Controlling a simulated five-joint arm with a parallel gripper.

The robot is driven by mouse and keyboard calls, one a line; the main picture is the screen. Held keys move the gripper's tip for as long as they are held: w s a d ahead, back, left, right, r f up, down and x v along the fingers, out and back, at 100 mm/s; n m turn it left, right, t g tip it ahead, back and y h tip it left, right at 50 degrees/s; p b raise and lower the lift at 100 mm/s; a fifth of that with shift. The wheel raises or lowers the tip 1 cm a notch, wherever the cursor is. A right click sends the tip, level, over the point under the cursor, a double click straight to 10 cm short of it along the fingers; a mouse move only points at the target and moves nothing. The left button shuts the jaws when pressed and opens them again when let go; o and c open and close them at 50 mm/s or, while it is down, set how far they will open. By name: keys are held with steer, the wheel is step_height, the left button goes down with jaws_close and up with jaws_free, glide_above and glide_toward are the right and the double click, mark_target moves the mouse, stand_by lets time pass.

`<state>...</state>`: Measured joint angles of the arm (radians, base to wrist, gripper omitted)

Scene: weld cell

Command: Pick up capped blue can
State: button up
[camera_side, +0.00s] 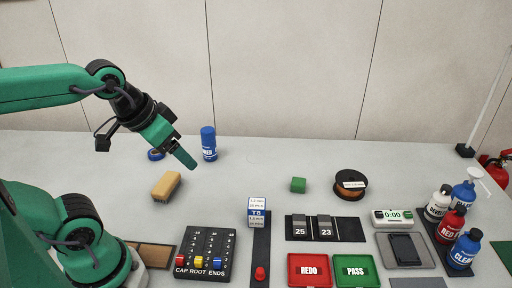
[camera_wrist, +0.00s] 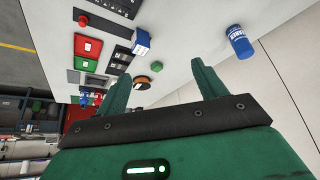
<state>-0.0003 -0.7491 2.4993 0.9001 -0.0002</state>
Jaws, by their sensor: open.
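The capped blue can (camera_side: 208,144) stands upright on the table near its back edge, left of centre in the side view. It has a blue cap and a white label band low on its side. In the wrist view the can (camera_wrist: 240,42) lies beyond the fingers, at the upper right. My gripper (camera_side: 188,160) is in the air close to the can's left in the side view, pointing down and right, and appears apart from it. In the wrist view my gripper (camera_wrist: 162,78) is open, with nothing between its two green fingers.
A blue tape roll (camera_side: 156,155) and a tan block (camera_side: 166,186) are near my gripper. A green cube (camera_side: 298,185) and a dark spool (camera_side: 350,186) sit to the right. Several bottles, including a red one (camera_side: 450,222), stand far right.

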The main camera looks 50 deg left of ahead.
steer(key=shift+w, duration=0.15)
steer(key=n+g, duration=0.5)
steer(key=n, duration=0.4)
glide_toward(206, 129)
steer(key=f, duration=0.5)
steer(key=shift+w+d+f, duration=0.15)
steer(key=shift+d+f, duration=0.05)
steer(key=shift+d, duration=0.15)
steer(key=shift+a+f, duration=0.15)
steer(key=shift+f, duration=1.3)
